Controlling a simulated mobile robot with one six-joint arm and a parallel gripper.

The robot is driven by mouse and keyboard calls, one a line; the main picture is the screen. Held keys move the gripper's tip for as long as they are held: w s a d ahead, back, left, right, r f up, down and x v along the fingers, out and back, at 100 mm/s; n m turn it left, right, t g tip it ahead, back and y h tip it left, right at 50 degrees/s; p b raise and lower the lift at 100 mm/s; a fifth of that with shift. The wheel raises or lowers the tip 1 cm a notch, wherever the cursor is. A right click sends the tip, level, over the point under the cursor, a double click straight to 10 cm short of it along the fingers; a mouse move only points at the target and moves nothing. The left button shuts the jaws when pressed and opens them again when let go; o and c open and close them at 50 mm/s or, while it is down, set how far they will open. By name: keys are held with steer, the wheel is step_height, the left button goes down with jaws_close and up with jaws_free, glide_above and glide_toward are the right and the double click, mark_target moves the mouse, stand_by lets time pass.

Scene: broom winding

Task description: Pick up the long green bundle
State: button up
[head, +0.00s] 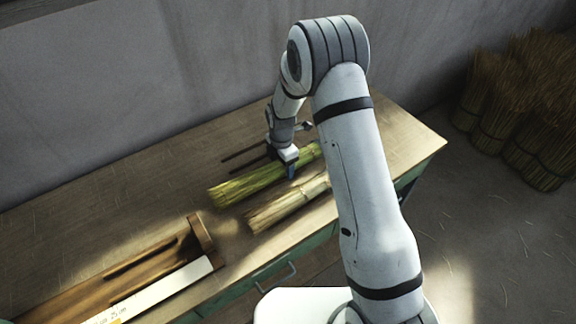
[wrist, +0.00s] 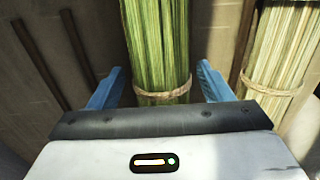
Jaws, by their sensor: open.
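The long green bundle (head: 245,183) lies on the wooden table in the head view, tied with a band. In the wrist view the green bundle (wrist: 157,45) runs up the picture between the two blue fingers. My gripper (wrist: 160,88) is open, with one finger on each side of the bundle near its tie. A gap shows between each finger and the bundle. In the head view my gripper (head: 290,168) is over the far right part of the bundle. Whether the fingers touch the table cannot be told.
A pale straw bundle (head: 285,205) lies right beside the green one, close to my right finger in the wrist view. Thin dark rods (wrist: 40,62) lie on the left. Straw sheaves (head: 545,110) stand on the floor.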

steer(key=shift+c, duration=0.3)
steer(key=c, duration=1)
steer(key=shift+r, duration=0.1)
steer(key=shift+c, duration=0.2)
